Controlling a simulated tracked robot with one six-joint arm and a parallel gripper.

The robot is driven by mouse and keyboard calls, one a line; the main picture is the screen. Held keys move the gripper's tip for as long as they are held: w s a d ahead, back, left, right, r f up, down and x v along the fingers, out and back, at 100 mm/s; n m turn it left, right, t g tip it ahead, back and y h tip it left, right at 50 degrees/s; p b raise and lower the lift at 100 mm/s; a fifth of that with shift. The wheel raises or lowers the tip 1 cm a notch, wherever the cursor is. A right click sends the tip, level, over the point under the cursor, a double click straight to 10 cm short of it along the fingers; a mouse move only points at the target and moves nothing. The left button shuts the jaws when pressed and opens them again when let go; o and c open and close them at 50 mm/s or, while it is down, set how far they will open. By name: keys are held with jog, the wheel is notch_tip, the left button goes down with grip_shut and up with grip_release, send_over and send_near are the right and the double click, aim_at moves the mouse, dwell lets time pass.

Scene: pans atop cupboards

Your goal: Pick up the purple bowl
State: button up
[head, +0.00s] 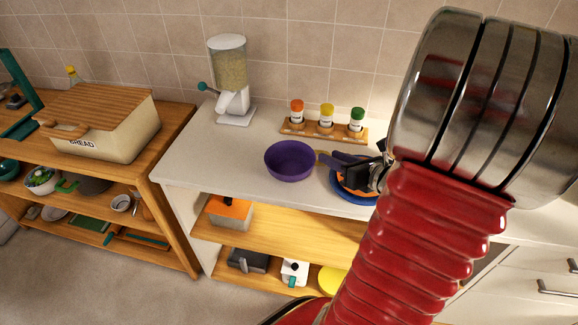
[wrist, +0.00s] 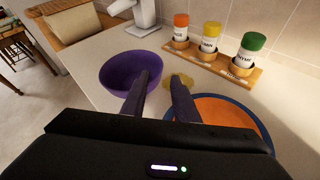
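The purple bowl (head: 290,164) stands upright and looks empty on the white countertop, left of my gripper (head: 330,162). In the wrist view the purple bowl (wrist: 128,72) is at the upper left. My gripper (wrist: 159,80) is open, with a gap between its two dark fingers and nothing held. The left finger overlaps the bowl's right side in the wrist view; I cannot tell whether it touches. The fingers reach leftward toward the bowl in the head view.
A blue-rimmed orange dish (wrist: 225,110) lies under and right of my gripper. A small yellowish thing (wrist: 181,80) shows beyond the fingers. A wooden rack (head: 310,134) with three spice jars and a cereal dispenser (head: 230,80) stand behind. Counter left of the bowl is clear.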

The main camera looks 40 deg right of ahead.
aim_at(310, 149)
jog(key=shift+x, duration=2.35)
jog(key=shift+x, duration=2.6)
jog(key=shift+f, duration=0.15)
jog(key=shift+s, duration=0.1)
grip_shut()
